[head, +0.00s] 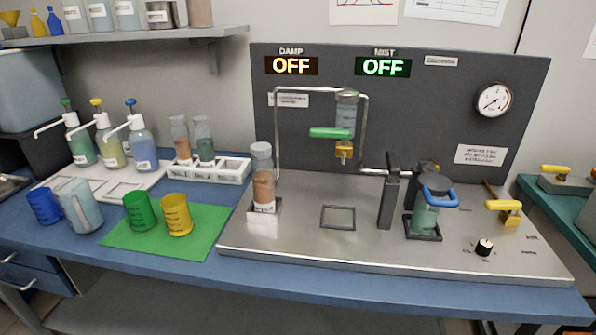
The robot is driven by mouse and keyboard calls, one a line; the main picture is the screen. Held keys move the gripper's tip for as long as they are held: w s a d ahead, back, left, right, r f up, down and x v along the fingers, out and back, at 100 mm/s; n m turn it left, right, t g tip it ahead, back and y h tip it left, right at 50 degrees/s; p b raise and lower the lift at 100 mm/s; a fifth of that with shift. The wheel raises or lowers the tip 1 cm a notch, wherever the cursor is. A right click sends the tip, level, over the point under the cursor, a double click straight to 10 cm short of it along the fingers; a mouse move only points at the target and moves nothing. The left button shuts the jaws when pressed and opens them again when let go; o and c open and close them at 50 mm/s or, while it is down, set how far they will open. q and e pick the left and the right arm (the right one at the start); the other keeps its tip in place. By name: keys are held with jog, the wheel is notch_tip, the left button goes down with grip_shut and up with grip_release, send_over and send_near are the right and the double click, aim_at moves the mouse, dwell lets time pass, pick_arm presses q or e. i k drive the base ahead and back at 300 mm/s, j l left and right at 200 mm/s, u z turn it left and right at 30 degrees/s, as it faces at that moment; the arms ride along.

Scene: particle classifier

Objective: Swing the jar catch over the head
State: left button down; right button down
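A squat clear jar (425,217) with greenish contents stands upright in a dark square frame on the right part of the steel deck. A dark grey head (429,170) sits at the top of the jar. A blue loop-shaped catch (440,200) is at the jar's front right, around the level of its upper edge and below the top of the head. I cannot tell exactly how the catch meets the head. Neither of my grippers is in view.
A dark upright post (389,192) stands just left of the jar, with a metal pipe reaching it. A yellow lever (504,206) and a black knob (484,246) are to the right. A capped brown bottle (263,185) stands at the deck's left. The deck's front strip is clear.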

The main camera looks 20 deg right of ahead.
aim_at(394, 170)
jog(key=z, duration=1.2)
jog(key=i+j, duration=0.05)
jog(key=j, duration=0.05)
